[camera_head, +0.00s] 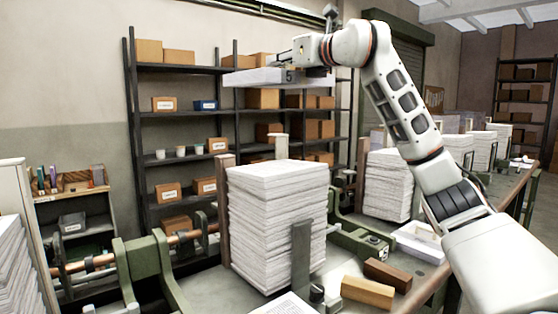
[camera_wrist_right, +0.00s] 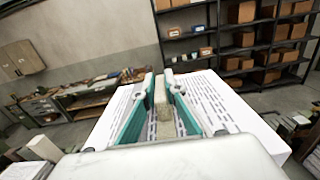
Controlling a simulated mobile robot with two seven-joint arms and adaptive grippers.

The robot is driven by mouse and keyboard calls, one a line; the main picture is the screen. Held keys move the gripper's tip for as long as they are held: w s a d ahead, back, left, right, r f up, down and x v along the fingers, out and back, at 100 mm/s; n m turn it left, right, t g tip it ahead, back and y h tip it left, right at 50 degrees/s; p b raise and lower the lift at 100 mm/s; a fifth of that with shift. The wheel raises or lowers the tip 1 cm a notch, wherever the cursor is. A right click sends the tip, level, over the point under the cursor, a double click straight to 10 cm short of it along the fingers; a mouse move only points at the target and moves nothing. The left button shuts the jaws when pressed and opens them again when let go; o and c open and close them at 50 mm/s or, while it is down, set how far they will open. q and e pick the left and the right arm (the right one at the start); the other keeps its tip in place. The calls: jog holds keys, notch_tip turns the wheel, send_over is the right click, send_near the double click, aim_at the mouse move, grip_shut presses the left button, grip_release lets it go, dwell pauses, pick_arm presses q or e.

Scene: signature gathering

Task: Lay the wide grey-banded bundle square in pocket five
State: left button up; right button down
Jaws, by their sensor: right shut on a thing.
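My right gripper (camera_head: 312,68) is raised above the bench, shut on a thin wide paper bundle (camera_head: 255,77). The bundle looks flat and near level, with a dark mark like a 5 on its near edge. In the right wrist view, the teal fingers (camera_wrist_right: 163,108) close on a grey-beige strip, and printed white pages of the bundle (camera_wrist_right: 220,108) spread to both sides. A tall paper stack (camera_head: 275,215) stands below on the bench between upright posts, with a clear gap under the bundle. I cannot tell which pocket is five. My left gripper is not in view.
Wooden blocks (camera_head: 367,292) and a printed sheet (camera_head: 281,305) lie at the bench front. A green upright (camera_head: 301,255) stands before the stack. Further paper stacks (camera_head: 388,185) line the bench to the right. Dark shelves (camera_head: 185,115) with cartons stand behind.

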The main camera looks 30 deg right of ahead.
notch_tip(320, 180, down, 19)
jog(key=b, duration=0.3)
jog(key=shift+b, duration=0.3)
jog(key=shift+f, duration=0.35)
jog(key=shift+r, duration=0.1)
jog(key=c, duration=2.4)
grip_release()
jog(key=shift+f, duration=0.3)
jog(key=o, duration=0.3)
jog(key=shift+r, duration=0.1)
